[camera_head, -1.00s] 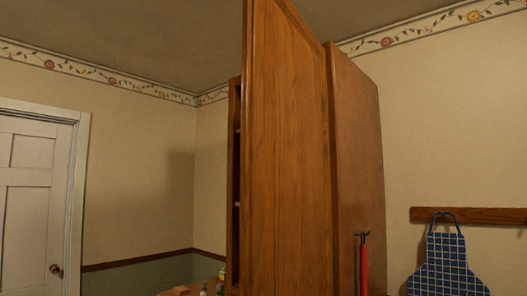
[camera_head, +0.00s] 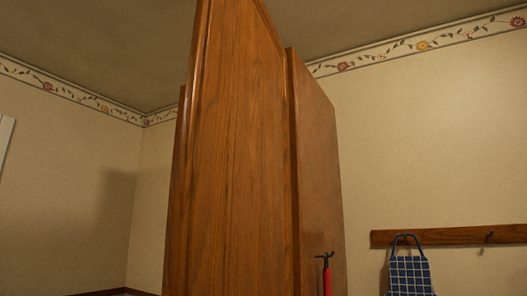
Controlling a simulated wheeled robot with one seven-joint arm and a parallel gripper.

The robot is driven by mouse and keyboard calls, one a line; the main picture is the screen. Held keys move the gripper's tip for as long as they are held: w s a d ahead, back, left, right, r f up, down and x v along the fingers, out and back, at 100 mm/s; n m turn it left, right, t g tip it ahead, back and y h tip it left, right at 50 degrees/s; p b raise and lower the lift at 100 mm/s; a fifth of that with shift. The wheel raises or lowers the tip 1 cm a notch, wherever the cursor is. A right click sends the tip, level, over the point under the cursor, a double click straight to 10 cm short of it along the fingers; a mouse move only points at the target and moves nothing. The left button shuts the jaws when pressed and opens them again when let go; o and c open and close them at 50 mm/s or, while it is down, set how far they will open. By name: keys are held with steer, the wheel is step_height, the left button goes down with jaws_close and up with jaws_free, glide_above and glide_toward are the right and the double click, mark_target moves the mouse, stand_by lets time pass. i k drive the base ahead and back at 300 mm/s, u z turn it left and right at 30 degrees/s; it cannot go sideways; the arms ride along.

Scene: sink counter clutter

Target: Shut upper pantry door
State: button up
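The upper pantry door (camera_head: 238,150) is a tall brown wooden panel in the middle of the head view. It stands open, swung out from the pantry cabinet (camera_head: 318,170), whose side panel shows to its right. A thin strip of the cabinet's far edge (camera_head: 176,170) shows left of the door. The door hides the cabinet's inside, and its lower end is out of the picture. My gripper is not in view.
A red item (camera_head: 327,278) hangs from a dark hook on the cabinet side. A blue checked apron (camera_head: 409,275) hangs from a wooden rail (camera_head: 455,236) on the right wall. A sliver of white door frame (camera_head: 5,138) is at the left edge.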

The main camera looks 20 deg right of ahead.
mark_target(232, 231)
steer(key=z, duration=0.55)
steer(key=k, duration=1.05)
steer(key=u, duration=1.4)
steer(key=i, duration=0.5)
